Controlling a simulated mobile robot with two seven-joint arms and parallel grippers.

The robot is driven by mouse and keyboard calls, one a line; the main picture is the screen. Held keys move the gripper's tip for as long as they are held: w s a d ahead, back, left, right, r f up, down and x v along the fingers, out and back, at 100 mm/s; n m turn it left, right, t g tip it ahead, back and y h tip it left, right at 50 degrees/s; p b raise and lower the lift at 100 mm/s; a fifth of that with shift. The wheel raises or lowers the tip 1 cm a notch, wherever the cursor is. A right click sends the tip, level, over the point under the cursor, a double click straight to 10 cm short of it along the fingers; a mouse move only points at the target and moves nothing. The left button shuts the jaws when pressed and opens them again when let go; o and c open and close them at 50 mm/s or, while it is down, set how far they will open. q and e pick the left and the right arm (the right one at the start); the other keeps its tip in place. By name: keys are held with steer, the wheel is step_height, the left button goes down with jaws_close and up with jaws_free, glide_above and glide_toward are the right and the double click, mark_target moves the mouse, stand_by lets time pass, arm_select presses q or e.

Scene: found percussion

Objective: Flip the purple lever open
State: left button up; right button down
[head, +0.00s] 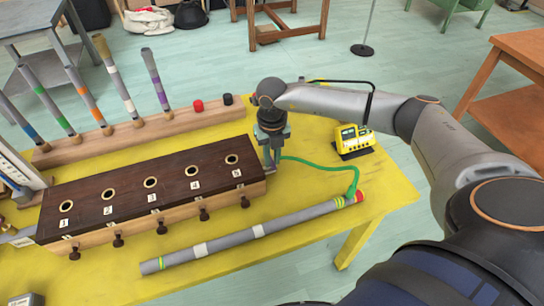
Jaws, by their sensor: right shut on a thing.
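A grey rod with purple bands (157,83) stands tilted at the right end of a row of banded rods in a wooden rail; it is the only purple thing I see, and I cannot tell if it is the lever. My right gripper (271,170) points down at the right end of a dark wooden box (130,180), well apart from the purple-banded rod. It is shut at the near end of a green cord (318,163); the fingertips are small and what lies between them is partly hidden. My left gripper is not in view.
A long grey pipe (220,243) with a red end lies along the yellow table's (300,262) front. A yellow device (354,140) sits behind the cord. Red (198,106) and black (228,99) knobs top the rail. The box has numbered holes and front knobs.

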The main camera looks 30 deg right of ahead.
steer(key=shift+d, duration=0.1)
steer(key=w+d+n+b, duration=0.3)
steer(key=d+n+b, duration=0.2)
steer(key=n, duration=1.3)
steer(key=shift+w+d+b, duration=0.15)
steer(key=shift+w+b, duration=0.1)
steer(key=shift+b, duration=1.15)
steer(key=c, duration=1.1)
jaws_free()
